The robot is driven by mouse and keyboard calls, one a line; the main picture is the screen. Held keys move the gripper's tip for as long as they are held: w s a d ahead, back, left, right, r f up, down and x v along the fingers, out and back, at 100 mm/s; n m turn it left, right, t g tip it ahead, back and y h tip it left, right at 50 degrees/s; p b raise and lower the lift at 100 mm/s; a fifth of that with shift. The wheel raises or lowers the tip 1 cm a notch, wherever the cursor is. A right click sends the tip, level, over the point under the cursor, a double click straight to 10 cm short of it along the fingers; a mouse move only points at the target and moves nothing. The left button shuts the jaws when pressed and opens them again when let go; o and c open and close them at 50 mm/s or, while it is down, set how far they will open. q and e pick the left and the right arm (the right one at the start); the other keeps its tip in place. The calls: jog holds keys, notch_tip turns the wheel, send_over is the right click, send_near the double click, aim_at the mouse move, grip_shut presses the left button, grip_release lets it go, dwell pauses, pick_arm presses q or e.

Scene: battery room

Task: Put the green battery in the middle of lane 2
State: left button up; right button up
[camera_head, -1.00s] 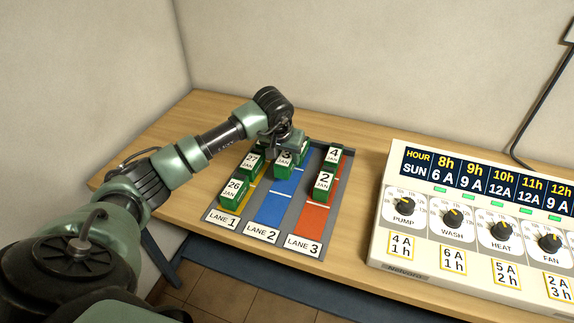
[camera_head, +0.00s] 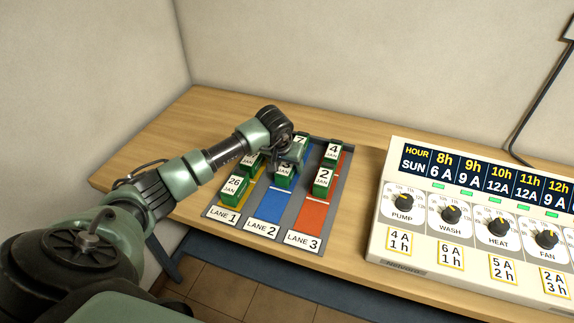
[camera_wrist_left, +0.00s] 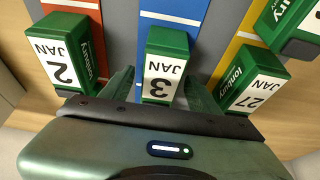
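The green battery marked 3 JAN (camera_head: 285,178) stands upright in the middle part of blue lane 2 (camera_head: 270,205); the wrist view shows it (camera_wrist_left: 165,68) too. My left gripper (camera_head: 292,158) is over it, with one finger on each side. In the wrist view the fingers (camera_wrist_left: 160,92) look open, with narrow gaps beside the battery. The gripper partly hides the battery's upper back in the head view. Another green battery marked 7 (camera_head: 301,143) stands farther back in lane 2. My right gripper is not in view.
Lane 1 holds green batteries 26 (camera_head: 235,186) and 27 (camera_wrist_left: 252,80), close beside my left gripper. Lane 3 holds batteries 2 (camera_head: 323,180) and 4 (camera_head: 333,154). The front of lane 2 is clear. A control panel (camera_head: 480,220) stands to the right.

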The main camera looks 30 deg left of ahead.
pick_arm(q)
jog(key=shift+r, duration=0.45)
jog(key=b+v, duration=0.2)
jog(key=v, duration=0.9)
jog(key=shift+s+r, duration=0.15)
jog(key=shift+s, duration=0.05)
jog(key=shift+d, duration=0.1)
